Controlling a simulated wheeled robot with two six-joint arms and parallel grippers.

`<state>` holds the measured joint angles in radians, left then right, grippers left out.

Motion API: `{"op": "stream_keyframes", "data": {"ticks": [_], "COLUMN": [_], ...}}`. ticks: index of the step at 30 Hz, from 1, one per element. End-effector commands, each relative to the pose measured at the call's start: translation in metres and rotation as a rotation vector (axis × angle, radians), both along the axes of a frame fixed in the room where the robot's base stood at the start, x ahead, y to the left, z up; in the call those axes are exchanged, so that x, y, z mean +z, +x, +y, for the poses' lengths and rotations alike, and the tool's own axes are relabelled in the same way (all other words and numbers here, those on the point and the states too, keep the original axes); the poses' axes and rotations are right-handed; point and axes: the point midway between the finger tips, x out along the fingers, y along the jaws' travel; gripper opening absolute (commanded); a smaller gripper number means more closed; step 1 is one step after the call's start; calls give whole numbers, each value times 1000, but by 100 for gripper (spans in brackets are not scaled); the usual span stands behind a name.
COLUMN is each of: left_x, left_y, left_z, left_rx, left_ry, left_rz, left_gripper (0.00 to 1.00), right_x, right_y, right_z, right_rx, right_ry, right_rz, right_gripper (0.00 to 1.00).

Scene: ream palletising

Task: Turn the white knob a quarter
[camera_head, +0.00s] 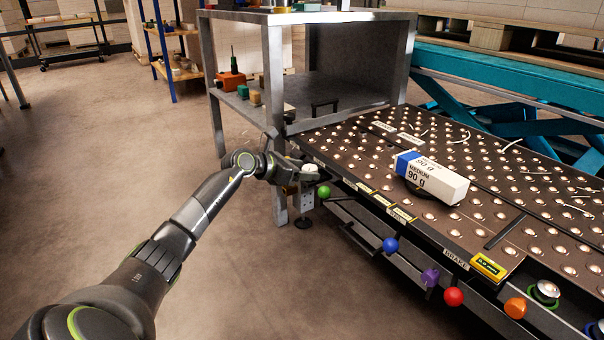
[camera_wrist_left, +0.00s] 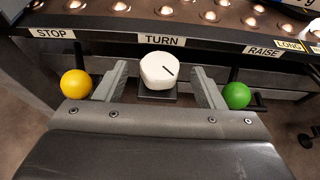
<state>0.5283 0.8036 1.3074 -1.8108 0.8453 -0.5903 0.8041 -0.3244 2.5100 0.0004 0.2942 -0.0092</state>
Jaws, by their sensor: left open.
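The white knob (camera_wrist_left: 158,70) sits on a dark mount under a "TURN" label (camera_wrist_left: 162,41) on the table's front edge. A dark line on its face slants toward the lower right. My left gripper (camera_wrist_left: 160,82) is open, with one finger to each side of the knob; gaps show between the fingers and the knob. In the head view the knob (camera_head: 310,169) appears small at my left gripper (camera_head: 298,177), at the table's near left corner. Contact cannot be seen. My right gripper is in neither view.
A yellow ball (camera_wrist_left: 76,84) under "STOP" and a green ball (camera_wrist_left: 236,95) flank the fingers closely. Blue (camera_head: 390,245), red (camera_head: 453,297) and orange (camera_head: 515,308) balls line the front edge. A ream (camera_head: 440,182) lies on the ball table. Floor is clear in front.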

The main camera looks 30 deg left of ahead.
Motion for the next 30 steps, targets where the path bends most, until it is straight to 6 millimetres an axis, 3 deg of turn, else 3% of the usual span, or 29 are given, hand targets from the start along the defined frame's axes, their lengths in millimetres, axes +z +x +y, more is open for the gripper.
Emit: {"op": "stream_keyframes", "data": {"ticks": [6, 17, 30], "left_x": [0, 0, 2], "left_y": [0, 0, 0], "left_z": [0, 0, 0], "left_rx": [0, 0, 19], "left_ry": [0, 0, 0], "left_rz": [0, 0, 2], "left_gripper": [63, 18, 18], "right_x": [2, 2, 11], "right_y": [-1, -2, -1], "right_z": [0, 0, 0], "right_rx": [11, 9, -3], "right_ry": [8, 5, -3], "right_rz": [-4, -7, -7], "right_gripper": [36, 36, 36]}}
